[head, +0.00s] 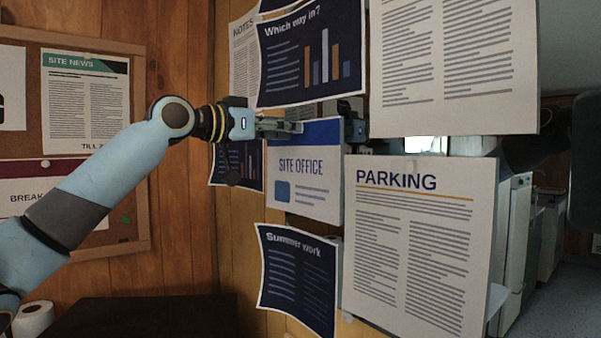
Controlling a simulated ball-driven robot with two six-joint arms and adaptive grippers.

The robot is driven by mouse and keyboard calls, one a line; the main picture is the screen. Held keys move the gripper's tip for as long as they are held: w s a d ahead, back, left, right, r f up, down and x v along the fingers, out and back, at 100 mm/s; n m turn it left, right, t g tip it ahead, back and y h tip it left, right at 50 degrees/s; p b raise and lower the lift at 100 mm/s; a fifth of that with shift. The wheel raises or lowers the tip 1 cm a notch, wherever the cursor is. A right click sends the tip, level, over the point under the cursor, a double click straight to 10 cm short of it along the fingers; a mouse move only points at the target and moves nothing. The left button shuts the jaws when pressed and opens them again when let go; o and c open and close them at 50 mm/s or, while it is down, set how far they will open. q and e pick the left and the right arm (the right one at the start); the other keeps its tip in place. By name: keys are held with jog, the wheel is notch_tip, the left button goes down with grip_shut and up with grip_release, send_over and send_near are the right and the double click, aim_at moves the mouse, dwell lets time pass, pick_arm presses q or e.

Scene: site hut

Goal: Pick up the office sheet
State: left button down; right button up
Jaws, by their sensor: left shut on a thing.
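The office sheet (305,172), white with a blue top band and the words "SITE OFFICE", hangs upright in the middle of the head view. My left gripper (290,127) reaches in from the left and is shut on the office sheet at its upper left edge. The sheet's top is partly covered by the gripper and lies just below the dark "Which way in?" sheet. Dark parts, possibly of my right gripper, show at the sheet's upper right corner; the other sheets hide most of them, so its jaws cannot be read.
Around it hang the "Which way in?" sheet (310,55), the "Summer work" sheet (298,275), the "PARKING" sheet (415,240) and a large text sheet (455,65). A cork board (128,190) is on the left wall. A paper roll (34,318) stands lower left.

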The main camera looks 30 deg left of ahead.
pick_arm(q)
jog(key=shift+s, duration=0.1)
jog(key=shift+b+v, duration=1.35)
jog(key=shift+v, duration=0.8)
jog(key=shift+a, duration=0.1)
jog(key=shift+s+a+r+b, duration=0.3)
jog(key=shift+s+r+b, duration=0.2)
jog(key=shift+s+b, duration=0.35)
jog(key=shift+s+a+r+b, duration=0.3)
jog(key=shift+s+r+b, duration=0.35)
jog(key=shift+b, duration=0.35)
jog(key=shift+s+a+r+b, duration=0.3)
jog(key=shift+s+r+b, duration=0.1)
jog(key=shift+s+b, duration=0.45)
